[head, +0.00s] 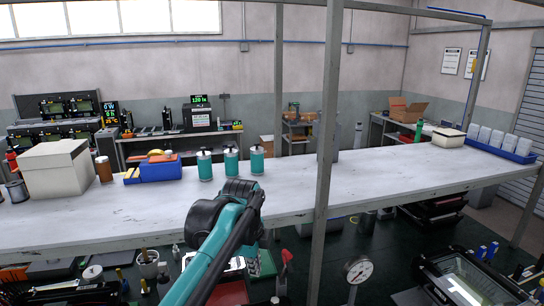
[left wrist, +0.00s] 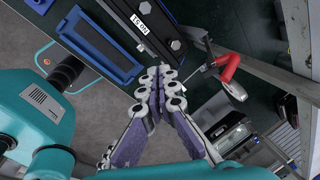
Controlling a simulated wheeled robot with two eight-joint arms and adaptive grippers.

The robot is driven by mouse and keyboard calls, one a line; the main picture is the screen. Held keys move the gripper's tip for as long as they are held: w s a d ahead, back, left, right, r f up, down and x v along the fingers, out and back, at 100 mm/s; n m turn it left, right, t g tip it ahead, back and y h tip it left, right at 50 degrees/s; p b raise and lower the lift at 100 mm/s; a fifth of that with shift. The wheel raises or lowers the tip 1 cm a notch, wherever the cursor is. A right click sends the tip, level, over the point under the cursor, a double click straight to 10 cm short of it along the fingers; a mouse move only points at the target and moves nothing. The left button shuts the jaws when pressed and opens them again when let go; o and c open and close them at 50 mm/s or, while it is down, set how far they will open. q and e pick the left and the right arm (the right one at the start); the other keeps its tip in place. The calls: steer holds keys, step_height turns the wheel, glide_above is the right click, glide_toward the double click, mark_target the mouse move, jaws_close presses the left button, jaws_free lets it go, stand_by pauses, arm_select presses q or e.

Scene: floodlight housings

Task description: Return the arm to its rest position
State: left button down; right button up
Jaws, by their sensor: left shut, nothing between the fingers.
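My left arm (head: 222,235), teal with a dark joint, reaches up from the bottom of the head view. Its dark joint shows in front of the near edge of the white bench (head: 290,196). The fingers of my left gripper (left wrist: 158,82) show in the left wrist view, closed together with nothing between them. They hang over dark floor, close to a blue tray (left wrist: 92,42) and a black labelled case (left wrist: 145,22), apparently without touching them. My right gripper is in neither view.
Several teal canisters (head: 230,160), a white box (head: 54,168) and a blue bin (head: 160,170) stand on the bench. A grey post (head: 328,120) rises right of my arm. A gauge (head: 357,270) stands below. A red-handled tool (left wrist: 229,68) lies near the fingers.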

arm_select(q)
steer(key=s+a+f+n+t+b, duration=0.1)
steer(key=s+a+f+n+b, duration=0.3)
steer(key=f, duration=0.5)
steer(key=s+a+f+n+t+b, duration=0.2)
steer(key=s+a+f+n+b, duration=0.2)
steer(key=s+f+n, duration=0.5)
steer(key=s+a+f+n+t+b, duration=0.1)
steer(key=s+a+f+n+b, duration=0.4)
steer(key=f, duration=0.5)
steer(key=s+n, duration=0.2)
steer(key=shift+s+a+n+t+y, duration=0.15)
steer(key=shift+a+n+t+y, duration=0.15)
steer(key=shift+n+y, duration=0.1)
